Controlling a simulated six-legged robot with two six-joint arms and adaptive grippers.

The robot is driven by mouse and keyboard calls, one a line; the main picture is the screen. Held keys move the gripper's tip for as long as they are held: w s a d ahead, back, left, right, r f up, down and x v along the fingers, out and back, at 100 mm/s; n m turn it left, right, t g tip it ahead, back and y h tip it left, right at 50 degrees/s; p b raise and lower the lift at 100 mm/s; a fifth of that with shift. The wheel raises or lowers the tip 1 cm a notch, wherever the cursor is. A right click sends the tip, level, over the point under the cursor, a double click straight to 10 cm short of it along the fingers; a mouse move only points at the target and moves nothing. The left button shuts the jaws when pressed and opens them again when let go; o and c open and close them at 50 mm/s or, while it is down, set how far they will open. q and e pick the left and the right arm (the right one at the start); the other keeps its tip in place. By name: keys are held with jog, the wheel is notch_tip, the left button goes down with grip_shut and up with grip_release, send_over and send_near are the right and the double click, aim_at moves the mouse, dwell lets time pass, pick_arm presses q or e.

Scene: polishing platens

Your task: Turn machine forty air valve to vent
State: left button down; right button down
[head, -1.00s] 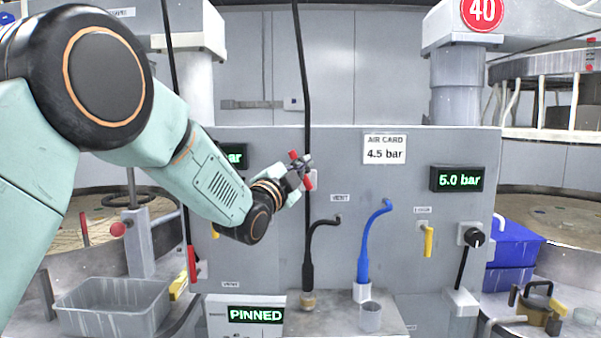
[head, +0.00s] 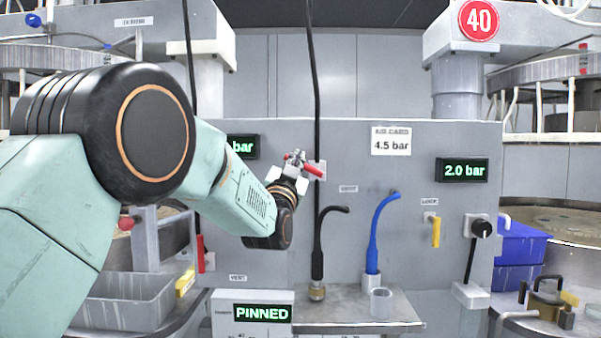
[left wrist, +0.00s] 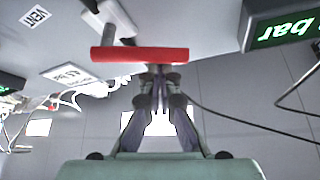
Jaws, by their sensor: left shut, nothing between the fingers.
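The red-handled air valve (head: 313,171) is on the grey panel, left of a small VENT label (head: 348,188). Its handle lies slanted, its right end lower and towards the label. My left gripper (head: 297,163) is at the handle, partly covering its left part. In the left wrist view the red handle (left wrist: 140,54) crosses right at the tips of my left gripper (left wrist: 159,74). The fingers are shut with nothing between them; whether they touch the handle I cannot tell. The right display (head: 465,170) reads 2.0 bar. My right gripper is out of view.
The red 40 sign (head: 479,20) is at upper right. A card (head: 391,141) reads 4.5 bar. Below are a black hose (head: 318,250), a blue hose (head: 376,235) and a cup (head: 381,302) on a ledge. A yellow LOCK lever (head: 436,232) and black knob (head: 481,229) are at right.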

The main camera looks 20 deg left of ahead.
pick_arm(q)
jog(key=n+y+b, duration=0.1)
jog(key=f+n+y, duration=0.1)
jog(key=n, duration=0.1)
jog(key=f+n+y+b, duration=0.1)
jog(key=n, duration=0.1)
jog(key=shift+a+y+b, duration=0.3)
jog(key=shift+y, duration=0.1)
jog(key=shift+f, duration=0.1)
dwell(0.3)
